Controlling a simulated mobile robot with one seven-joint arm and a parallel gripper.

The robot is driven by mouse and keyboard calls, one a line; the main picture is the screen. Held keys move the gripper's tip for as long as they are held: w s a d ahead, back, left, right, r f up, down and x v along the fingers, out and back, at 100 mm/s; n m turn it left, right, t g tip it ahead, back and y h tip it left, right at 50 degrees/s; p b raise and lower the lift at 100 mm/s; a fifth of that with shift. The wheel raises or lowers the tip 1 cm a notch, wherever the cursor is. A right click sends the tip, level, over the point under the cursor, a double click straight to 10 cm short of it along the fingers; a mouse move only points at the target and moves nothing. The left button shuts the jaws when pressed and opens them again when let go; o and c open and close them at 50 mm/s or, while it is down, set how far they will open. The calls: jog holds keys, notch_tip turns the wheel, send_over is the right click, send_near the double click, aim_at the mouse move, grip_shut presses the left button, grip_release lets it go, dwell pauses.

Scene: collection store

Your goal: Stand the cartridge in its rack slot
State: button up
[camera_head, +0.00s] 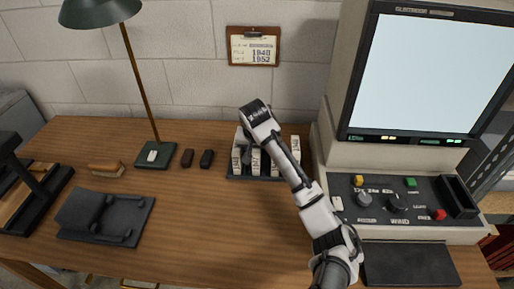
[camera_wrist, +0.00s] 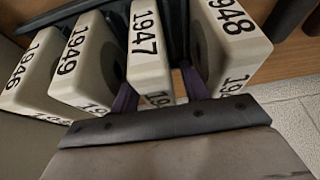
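Several off-white cartridges stand in a dark rack (camera_head: 257,178) on the desk. In the wrist view they read 1946 (camera_wrist: 30,75), 1949 (camera_wrist: 88,65), 1947 (camera_wrist: 149,60) and 1948 (camera_wrist: 232,40), from left to right. My gripper (camera_wrist: 157,92) has one dark finger on each side of the 1947 cartridge. A narrow gap shows on its right side, so the fingers look open around it. In the head view my gripper (camera_head: 243,152) reaches down over the rack's left part. The lower ends of the cartridges and any finger contact are hidden.
A reader with a large screen (camera_head: 430,75) stands right of the rack. A dark device (camera_head: 105,215) sits at the front left. The desk's middle is clear.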

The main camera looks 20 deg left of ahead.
jog(key=v, duration=1.1)
jog(key=shift+r, duration=0.35)
jog(key=shift+s+r, duration=0.15)
jog(key=shift+r, duration=0.15)
dwell(0.8)
